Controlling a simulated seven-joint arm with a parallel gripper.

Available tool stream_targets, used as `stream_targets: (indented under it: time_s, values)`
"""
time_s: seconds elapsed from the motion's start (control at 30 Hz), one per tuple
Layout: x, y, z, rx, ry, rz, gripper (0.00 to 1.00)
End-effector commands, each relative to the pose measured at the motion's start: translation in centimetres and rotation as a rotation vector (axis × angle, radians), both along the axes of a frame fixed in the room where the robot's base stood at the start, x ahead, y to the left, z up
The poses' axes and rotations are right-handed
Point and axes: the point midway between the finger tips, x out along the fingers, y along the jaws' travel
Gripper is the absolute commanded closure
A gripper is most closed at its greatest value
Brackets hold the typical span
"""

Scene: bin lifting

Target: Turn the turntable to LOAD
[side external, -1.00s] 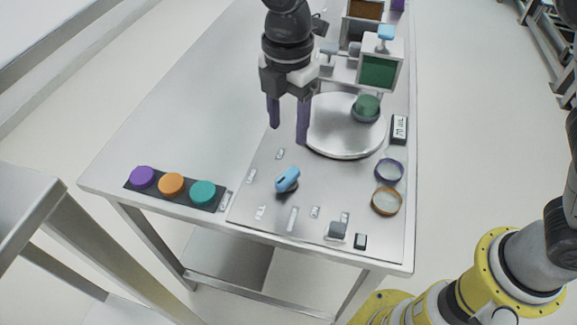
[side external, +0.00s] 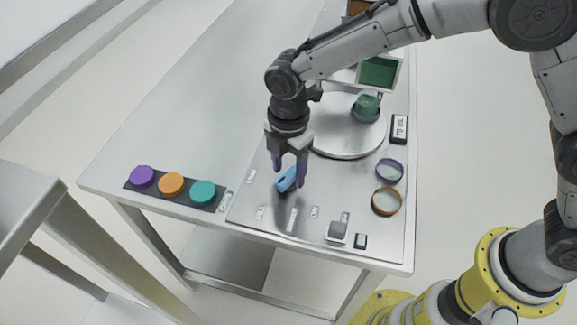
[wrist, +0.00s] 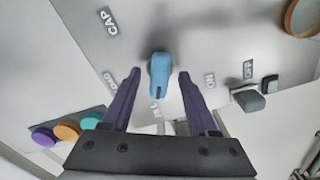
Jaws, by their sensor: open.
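The turntable (side external: 338,143) is a pale round disc behind and right of my gripper, with a green cup (side external: 367,107) on its right side. A blue knob (side external: 286,181) stands on the grey panel; it also shows in the wrist view (wrist: 160,72), its dark-marked end toward the picture's bottom. My gripper (side external: 287,177) points down over it. In the wrist view my open purple fingers (wrist: 160,75) stand either side of the knob, with gaps between.
Purple, orange and teal buttons (side external: 172,184) sit at the left. A grey switch (side external: 337,231) lies near the front edge, with ON and OFF labels beside it in the wrist view.

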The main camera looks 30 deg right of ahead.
Motion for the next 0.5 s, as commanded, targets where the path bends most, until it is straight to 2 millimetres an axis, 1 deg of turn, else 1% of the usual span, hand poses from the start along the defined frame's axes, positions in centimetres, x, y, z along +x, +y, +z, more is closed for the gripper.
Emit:
stream_targets:
  time_s: [0.1,0.13,0.43,0.47,0.5]
  values:
    - [-0.01,0.00,0.00,0.000,0.000,0.000,0.40]
    - [-0.01,0.00,0.00,0.000,0.000,0.000,0.44]
    - [-0.01,0.00,0.03,0.000,0.000,0.000,0.98]
    - [0.00,0.00,0.03,0.000,0.000,0.000,1.00]
    - [-0.01,0.00,0.03,0.000,0.000,0.000,1.00]
